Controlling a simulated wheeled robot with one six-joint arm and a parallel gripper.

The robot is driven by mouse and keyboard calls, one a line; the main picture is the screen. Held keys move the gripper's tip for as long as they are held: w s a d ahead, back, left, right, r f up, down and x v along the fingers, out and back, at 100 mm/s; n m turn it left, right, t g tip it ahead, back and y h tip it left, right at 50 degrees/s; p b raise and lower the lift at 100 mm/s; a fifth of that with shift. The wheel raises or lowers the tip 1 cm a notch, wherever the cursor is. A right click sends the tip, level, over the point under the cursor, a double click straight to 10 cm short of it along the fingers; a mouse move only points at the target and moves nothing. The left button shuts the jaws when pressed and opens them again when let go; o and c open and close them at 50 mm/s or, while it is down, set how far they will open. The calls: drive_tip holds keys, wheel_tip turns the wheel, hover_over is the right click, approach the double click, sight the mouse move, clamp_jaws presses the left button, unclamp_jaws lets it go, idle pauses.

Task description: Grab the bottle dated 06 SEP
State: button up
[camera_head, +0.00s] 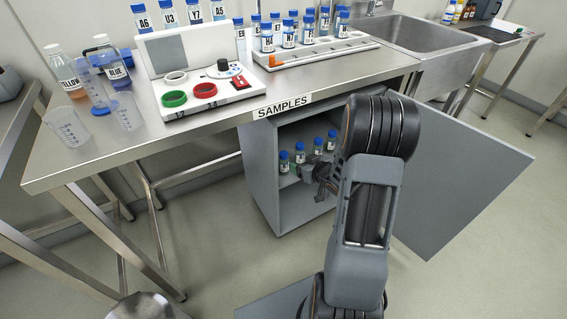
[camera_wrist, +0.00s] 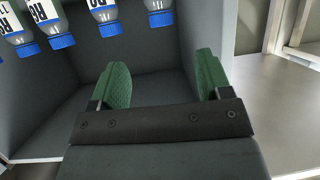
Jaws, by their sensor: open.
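Several small bottles with blue caps and white labels (camera_head: 284,161) stand inside the open grey cabinet (camera_head: 262,180) under the SAMPLES sign. In the wrist view the bottles appear inverted along the top edge, one of them (camera_wrist: 104,17) with a partly cut-off code label. No date, 06 SEP or other, can be read on any bottle. My gripper (camera_head: 318,180) is at the cabinet opening, near the bottles. In the wrist view its green-padded fingers (camera_wrist: 164,80) are apart with nothing between them.
The cabinet door (camera_head: 455,180) stands open to the right. The steel bench (camera_head: 200,130) above holds more blue-capped bottles in a rack (camera_head: 320,50), a device with red and green rings (camera_head: 195,75), beakers (camera_head: 68,127) and bottles marked YELLOW and BLUE. A sink (camera_head: 430,40) is at right.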

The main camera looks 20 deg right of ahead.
sight(286, 156)
drive_tip(key=b+x, duration=0.3)
drive_tip(key=x, duration=0.9)
drive_tip(key=shift+c, duration=0.4)
drive_tip(key=c, duration=0.9)
